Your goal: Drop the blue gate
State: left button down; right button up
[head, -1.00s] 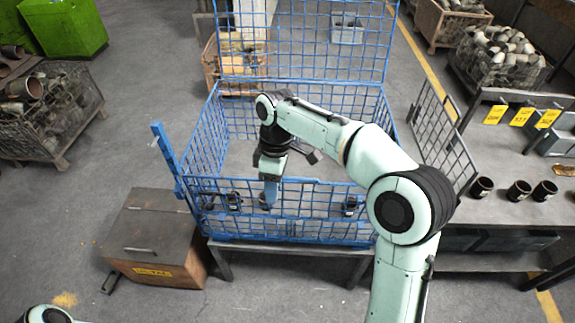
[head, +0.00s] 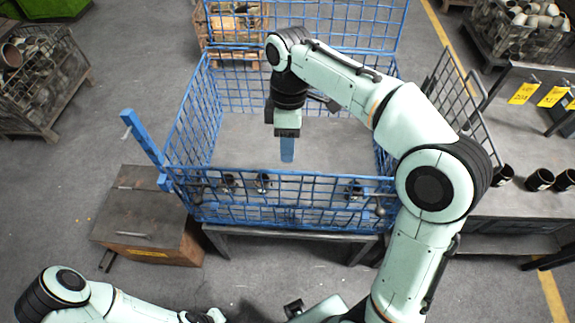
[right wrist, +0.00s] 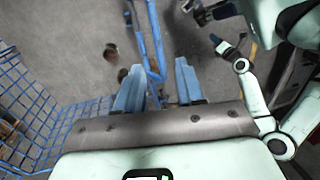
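The blue wire cage (head: 180,125) stands open-topped in the middle of the head view. Its low front panel, the blue gate (head: 310,178), runs across the near side; whether it is latched I cannot tell. My right gripper (head: 287,158) points down just behind the gate's top rail. In the right wrist view its blue fingers (right wrist: 158,75) are apart, with blue bars (right wrist: 153,35) visible between and beyond them and nothing clearly gripped. My left arm lies low at the bottom of the head view; its gripper (head: 205,316) is cut by the edge, its fingers unclear.
A brown box (head: 145,215) is at the cage's left. A blue post (head: 141,138) leans outward at the left. A grey bench (head: 510,205) with dark cups is at the right.

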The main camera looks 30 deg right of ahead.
jog(key=b+x, duration=0.1)
jog(key=x, duration=0.5)
jog(key=shift+f, duration=0.25)
jog(key=shift+w, duration=0.1)
grip_shut()
